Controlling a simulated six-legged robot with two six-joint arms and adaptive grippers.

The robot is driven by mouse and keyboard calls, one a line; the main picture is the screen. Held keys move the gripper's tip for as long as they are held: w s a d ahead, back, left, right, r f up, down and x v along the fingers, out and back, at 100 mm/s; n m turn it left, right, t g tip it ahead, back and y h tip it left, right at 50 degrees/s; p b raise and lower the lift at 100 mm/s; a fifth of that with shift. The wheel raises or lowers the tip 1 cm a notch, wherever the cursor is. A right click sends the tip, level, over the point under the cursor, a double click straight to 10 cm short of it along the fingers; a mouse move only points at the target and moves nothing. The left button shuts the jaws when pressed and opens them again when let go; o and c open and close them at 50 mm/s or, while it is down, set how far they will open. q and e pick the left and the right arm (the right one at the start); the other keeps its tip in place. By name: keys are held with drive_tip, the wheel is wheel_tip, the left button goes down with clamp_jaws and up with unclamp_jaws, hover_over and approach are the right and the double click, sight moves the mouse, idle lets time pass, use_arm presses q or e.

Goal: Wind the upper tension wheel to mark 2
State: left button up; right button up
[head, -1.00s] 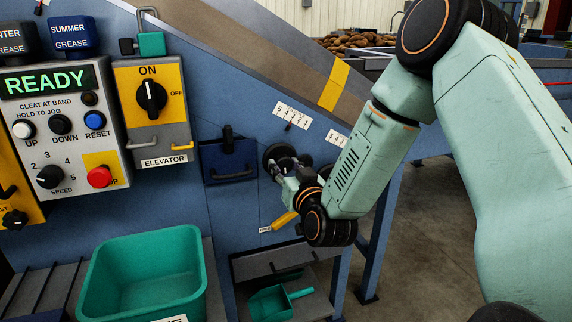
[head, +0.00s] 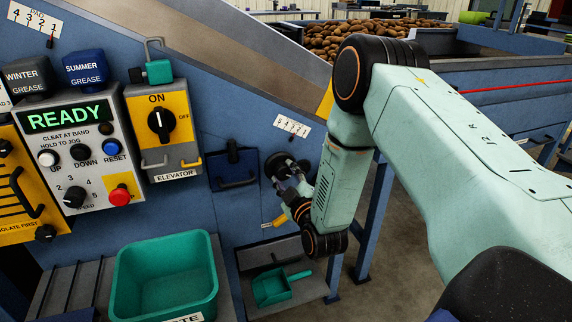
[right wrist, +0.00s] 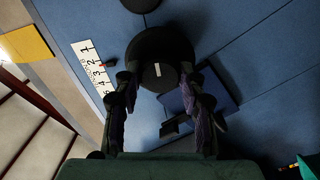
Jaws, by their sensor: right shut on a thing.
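The upper tension wheel is a dark round wheel (head: 278,163) on the blue machine side, partly hidden by my gripper. It also shows in the right wrist view (right wrist: 156,52), with a small pale mark near its centre. My right gripper (head: 293,187) is shut on the wheel; in the right wrist view its two fingers (right wrist: 160,92) lie at opposite sides of the rim. A white scale plate numbered 5 to 1 (head: 291,126) sits above the wheel. My left gripper is not in view.
A control panel reading READY (head: 68,117) and a yellow elevator switch box (head: 161,128) stand left. A blue flap with a handle (head: 234,165) is close left of the wheel. Below are a green bin (head: 165,275), a yellow lever (head: 274,222) and a green scoop (head: 271,288).

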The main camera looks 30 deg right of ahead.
drive_tip(key=n+p, duration=0.3)
drive_tip(key=shift+r, duration=0.15)
drive_tip(key=shift+n+p, duration=1.1)
drive_tip(key=shift+n, duration=0.4)
drive_tip(key=o, duration=1.1)
drive_tip(key=shift+o, duration=0.2)
drive_tip(key=v, duration=1.2)
